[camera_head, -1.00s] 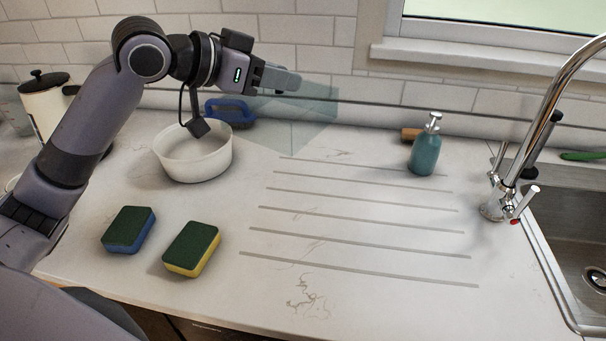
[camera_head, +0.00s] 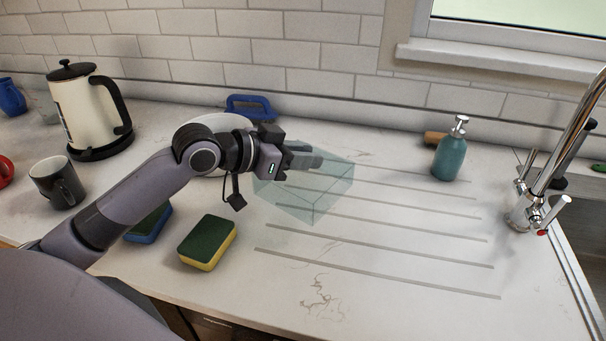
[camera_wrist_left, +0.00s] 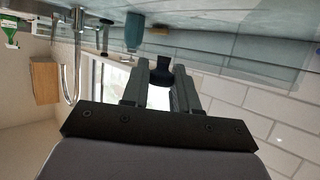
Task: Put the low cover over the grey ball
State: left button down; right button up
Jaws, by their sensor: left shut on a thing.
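The low cover (camera_head: 318,200) is a see-through, pale teal box in the head view. My left gripper (camera_head: 303,157) is shut on it at its top left, and it hangs tilted over the left part of the grooved counter. Whether its lower edge touches the counter I cannot tell. In the left wrist view, the fingers of my left gripper (camera_wrist_left: 161,80) close on a dark knob-like part (camera_wrist_left: 162,70). I see no grey ball in any view. My right gripper is not in view.
A white bowl (camera_head: 207,124) is partly hidden behind my left arm. Two sponges (camera_head: 207,242) lie in front. A teal soap bottle (camera_head: 450,157), tap (camera_head: 546,175) and sink are right. A kettle (camera_head: 88,112) and dark mug (camera_head: 57,182) stand left.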

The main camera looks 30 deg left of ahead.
aim_at(303, 175)
pick_arm(q)
jog(key=shift+f, duration=2.15)
jog(key=c, duration=0.9)
grip_release()
jog(key=shift+f, duration=0.15)
jog(key=shift+o, duration=0.2)
